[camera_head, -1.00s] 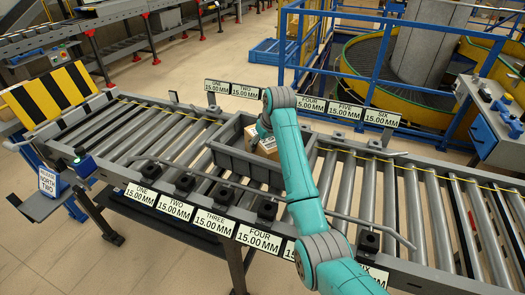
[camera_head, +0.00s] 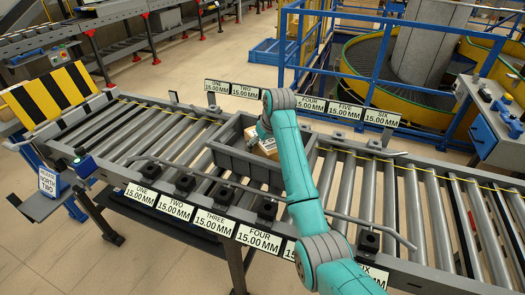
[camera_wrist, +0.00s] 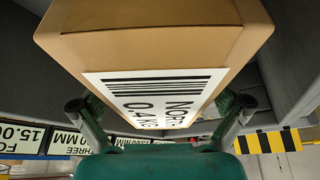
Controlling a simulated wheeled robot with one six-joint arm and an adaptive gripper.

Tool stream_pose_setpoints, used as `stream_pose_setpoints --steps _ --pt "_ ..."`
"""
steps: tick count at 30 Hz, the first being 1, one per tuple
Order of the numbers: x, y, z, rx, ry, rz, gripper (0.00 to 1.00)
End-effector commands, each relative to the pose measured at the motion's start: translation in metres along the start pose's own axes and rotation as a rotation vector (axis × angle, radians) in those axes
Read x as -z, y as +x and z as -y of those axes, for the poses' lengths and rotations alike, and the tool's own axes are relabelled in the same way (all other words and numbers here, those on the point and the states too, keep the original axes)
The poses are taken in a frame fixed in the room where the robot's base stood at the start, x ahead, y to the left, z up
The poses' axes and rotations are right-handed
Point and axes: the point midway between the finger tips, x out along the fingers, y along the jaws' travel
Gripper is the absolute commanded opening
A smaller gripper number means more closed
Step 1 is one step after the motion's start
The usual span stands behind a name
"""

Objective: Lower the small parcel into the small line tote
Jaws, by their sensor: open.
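The small parcel, a brown cardboard box (camera_head: 267,148), shows inside the grey tote (camera_head: 236,161) on the roller conveyor, partly hidden by my arm. In the wrist view the parcel (camera_wrist: 190,38) fills the upper middle, with a white barcode label facing the camera. The tote's dark grey wall (camera_wrist: 293,45) rises beside it. My gripper (camera_wrist: 160,104) is open, with one finger at each side of the label end of the parcel. I cannot tell whether the parcel rests on the tote floor. In the head view the fingers are hidden.
The roller conveyor (camera_head: 385,190) runs on both sides of the tote, with a curved guide rail and number signs along its edges. A black-and-yellow striped panel (camera_head: 52,95) stands at the left end. A blue railing and yellow spiral conveyor lie behind.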

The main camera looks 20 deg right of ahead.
Motion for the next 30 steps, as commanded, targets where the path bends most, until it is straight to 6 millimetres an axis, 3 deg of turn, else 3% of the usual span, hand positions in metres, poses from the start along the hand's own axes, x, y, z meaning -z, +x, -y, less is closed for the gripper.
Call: stream_pose_setpoints --steps 8,21,30 --pt "0.001 -0.012 0.0 -0.001 0.0 -0.002 1.0" --pt "0.001 -0.093 0.0 -0.001 -0.001 -0.003 1.0" --pt "0.0 -0.119 0.0 0.0 0.0 0.0 1.0"
